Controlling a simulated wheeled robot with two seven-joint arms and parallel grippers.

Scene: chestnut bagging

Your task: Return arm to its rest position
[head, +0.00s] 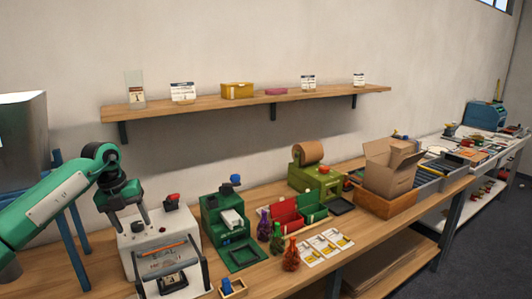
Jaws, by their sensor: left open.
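My left arm is green with black joints and comes in from the left edge. My left gripper (130,220) is dark and points down, with its two fingers apart and nothing seen between them. It is over or just behind the top of a white machine (140,241) at the left of the wooden workbench (97,262); I cannot tell whether it touches it. The white machine has a dark frame at its front and a red knob on top. My right gripper is not in view.
A green machine (210,213) stands right of the white one. Small purple (264,226), green (277,240) and orange-red (291,257) bags stand near the front edge beside several cards (325,245). A cardboard box (390,172) is farther right. A wall shelf (210,101) runs above.

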